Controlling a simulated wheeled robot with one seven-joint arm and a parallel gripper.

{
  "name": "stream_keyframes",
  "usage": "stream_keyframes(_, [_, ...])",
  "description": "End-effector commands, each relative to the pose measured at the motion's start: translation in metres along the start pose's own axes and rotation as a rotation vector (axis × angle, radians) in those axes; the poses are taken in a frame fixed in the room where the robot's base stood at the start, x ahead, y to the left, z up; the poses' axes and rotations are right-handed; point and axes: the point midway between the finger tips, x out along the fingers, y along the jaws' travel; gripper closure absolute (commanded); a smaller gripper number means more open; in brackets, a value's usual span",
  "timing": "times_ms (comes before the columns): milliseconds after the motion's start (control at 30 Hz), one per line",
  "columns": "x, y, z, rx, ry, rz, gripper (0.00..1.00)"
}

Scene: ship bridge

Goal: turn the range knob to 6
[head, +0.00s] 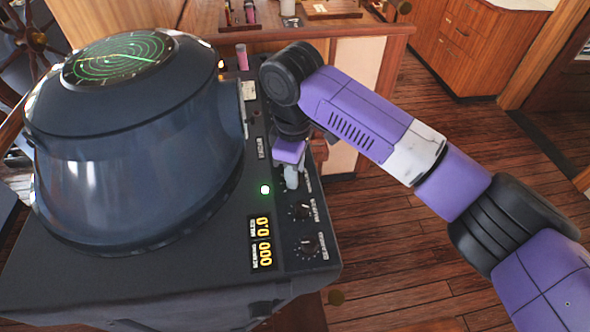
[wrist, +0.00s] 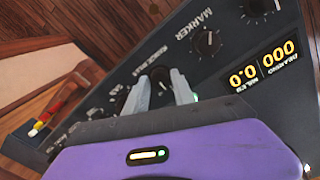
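The range knob (wrist: 161,76) is a dark round knob on the sloped black panel, beside small white lettering that is too blurred to read surely. In the wrist view my gripper (wrist: 162,80) has its two pale fingers apart, one on each side of this knob. I cannot tell whether the fingers touch it. In the head view my gripper (head: 291,180) points down at the panel on the right of the radar console, and its fingers hide the knob. The knob's setting cannot be read.
The radar console (head: 130,150) has a round green screen (head: 118,57) on top. The marker knob (wrist: 207,42) and another knob (head: 310,244) sit near the gripper, beside an amber display (head: 261,243). A wooden counter (head: 350,27) stands behind. Floor at right is clear.

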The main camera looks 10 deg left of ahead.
Motion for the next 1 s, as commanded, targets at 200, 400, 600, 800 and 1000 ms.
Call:
stream_keyframes(200, [0.000, 0.000, 0.000, 0.000, 0.000, 0.000, 0.52])
stream_keyframes(400, [-0.001, 0.000, 0.000, 0.000, 0.000, -0.001, 0.52])
stream_keyframes(600, [-0.022, 0.000, -0.001, -0.001, 0.002, 0.000, 0.52])
stream_keyframes(800, [-0.055, 0.000, -0.001, -0.001, 0.002, 0.000, 0.52])
stream_keyframes(1000, [-0.075, 0.000, 0.000, 0.000, 0.000, 0.000, 0.52])
